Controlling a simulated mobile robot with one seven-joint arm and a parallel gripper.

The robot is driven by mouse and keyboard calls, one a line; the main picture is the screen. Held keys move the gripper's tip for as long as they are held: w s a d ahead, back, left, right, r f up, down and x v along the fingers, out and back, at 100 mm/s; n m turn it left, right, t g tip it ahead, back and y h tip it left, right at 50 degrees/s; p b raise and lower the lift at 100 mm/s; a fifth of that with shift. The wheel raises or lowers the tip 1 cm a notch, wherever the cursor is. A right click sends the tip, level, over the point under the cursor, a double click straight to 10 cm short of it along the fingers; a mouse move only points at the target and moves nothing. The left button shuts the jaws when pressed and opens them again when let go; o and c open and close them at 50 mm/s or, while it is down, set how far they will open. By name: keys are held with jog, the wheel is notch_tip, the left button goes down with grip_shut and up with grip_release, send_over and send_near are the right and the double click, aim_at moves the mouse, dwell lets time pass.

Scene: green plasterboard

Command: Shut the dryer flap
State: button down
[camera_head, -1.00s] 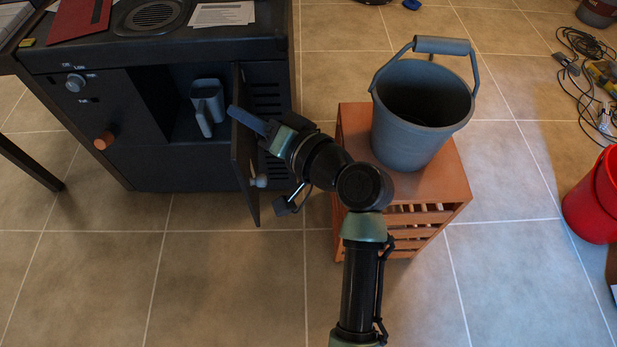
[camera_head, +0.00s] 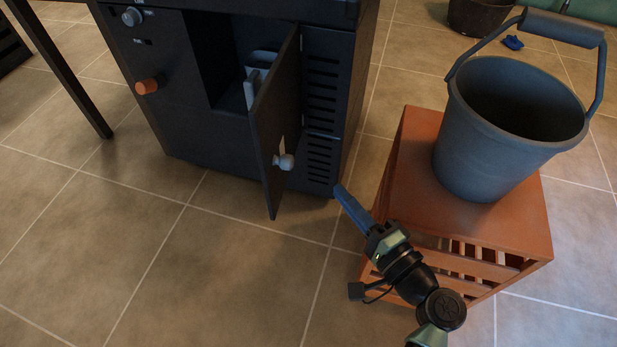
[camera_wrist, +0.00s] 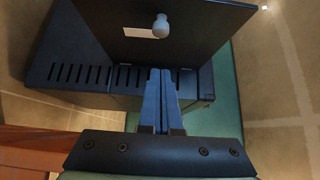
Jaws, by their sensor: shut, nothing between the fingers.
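The dryer (camera_head: 230,150) is a black cabinet at the upper left of the head view. Its dark flap (camera_head: 270,130) is hinged on the right of an opening and stands well open. A grey round knob (camera_head: 286,162) sits on the flap's outer face beside a pale label. My gripper (camera_head: 340,190) is shut and empty, to the right of the flap and apart from it. In the wrist view the blue fingers (camera_wrist: 160,72) are together, and the flap (camera_wrist: 185,22) with its knob (camera_wrist: 160,26) lies beyond their tips.
A grey container (camera_head: 252,85) with a handle stands inside the opening, partly hidden by the flap. A dark bucket (camera_head: 510,135) stands on an orange-brown slatted stool (camera_head: 405,175) right of my gripper. Tiled floor is free in front of the dryer.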

aim_at(294, 161)
jog(key=shift+w+a+b, duration=0.75)
jog(key=shift+w+a, duration=0.65)
jog(key=shift+a, duration=0.3)
jog(key=shift+w+a+b, duration=0.7)
jog(key=shift+w+a, duration=0.65)
jog(key=shift+a, duration=0.3)
jog(key=shift+a, duration=0.15)
